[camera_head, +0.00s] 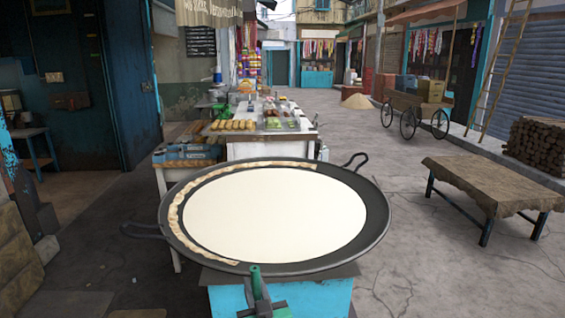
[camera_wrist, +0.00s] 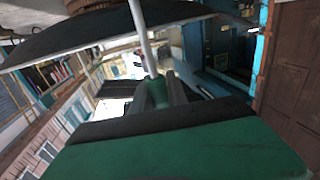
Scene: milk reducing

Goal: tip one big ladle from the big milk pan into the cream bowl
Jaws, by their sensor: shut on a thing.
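The big milk pan (camera_head: 376,235) is wide, dark and two-handled. It holds pale milk (camera_head: 275,215), with a wrinkled tan band of cream (camera_head: 180,225) along its left and back rim. My gripper (camera_head: 262,305) is low at the pan's near edge, shut on a green handle (camera_head: 255,275). In the wrist view the green ladle handle (camera_wrist: 156,92) sits between the fingers, and its thin metal shaft (camera_wrist: 141,35) runs up past the pan's dark side (camera_wrist: 95,38). The ladle's bowl is not visible. I cannot pick out the cream bowl.
The pan rests above a blue stand (camera_head: 320,297). A white food stall (camera_head: 270,148) with trays stands close behind it. A low wooden table (camera_head: 490,182) is at right, with a cart (camera_head: 415,105) farther back. The paved ground between the pan and table is open.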

